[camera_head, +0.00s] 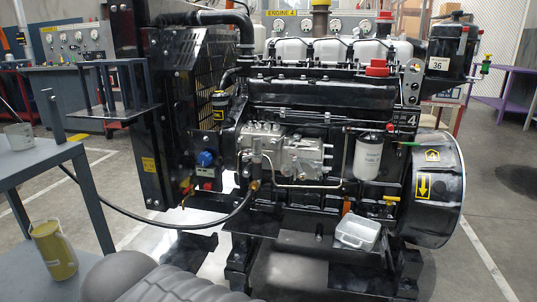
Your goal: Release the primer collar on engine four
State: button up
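Engine four (320,95) fills the middle of the camera_head view, dark with pale rocker covers on top. A plate with the number 4 (408,121) is on its right side. A silver fuel pump (285,148) sits on its near side. A brass fitting (255,185) joins a black hose (160,224) below the pump. I cannot tell which small part is the primer collar at this size. A white filter (368,157) hangs right of the pump. My gripper is not in view.
A grey metal stand (85,185) is at the left, with a yellow can (54,248) on its lower shelf. A black flywheel housing (432,190) bulges at the right. Floor is open at far right.

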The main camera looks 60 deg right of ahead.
aim_at(253, 156)
jog(key=z, duration=0.7)
jog(key=i, duration=0.3)
jog(key=z, duration=1.25)
